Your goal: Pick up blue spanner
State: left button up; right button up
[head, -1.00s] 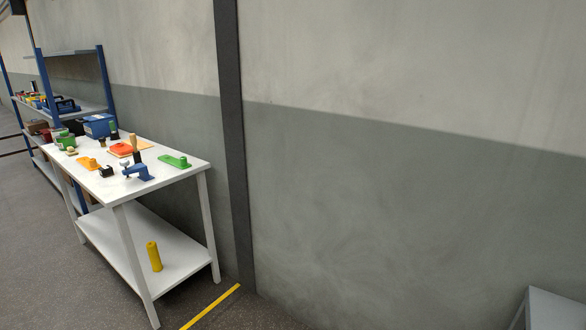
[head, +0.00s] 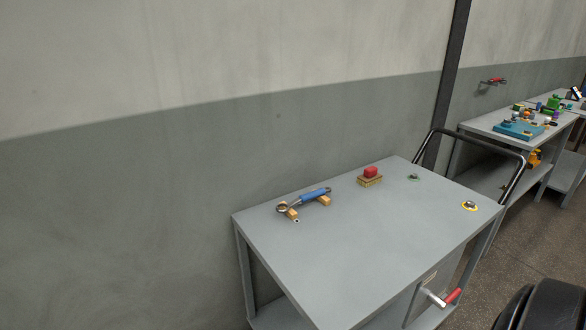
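The blue spanner (head: 315,195) lies near the back left of a grey cart top (head: 370,235). Its middle is blue and its ends are metal. It rests across two small wooden blocks (head: 292,213), slightly raised from the surface. Neither of my grippers shows in the head view, so their state and place are hidden.
A red block on a yellowish base (head: 369,176) stands right of the spanner. Two small round fittings (head: 469,205) are on the cart's right side. A red-handled crank (head: 440,296) sticks out at the front. A black push handle (head: 515,165) rises at the right. Another workbench (head: 480,128) stands beyond.

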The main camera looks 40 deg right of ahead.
aim_at(316, 193)
jog(key=i+z, duration=0.1)
jog(key=z, duration=0.35)
jog(key=j+z, duration=0.15)
jog(key=z, duration=0.25)
jog(key=i+j+z, duration=0.1)
jog(key=z, duration=0.35)
jog(key=j+z, duration=0.15)
jog(key=z, duration=0.25)
jog(key=i, duration=0.05)
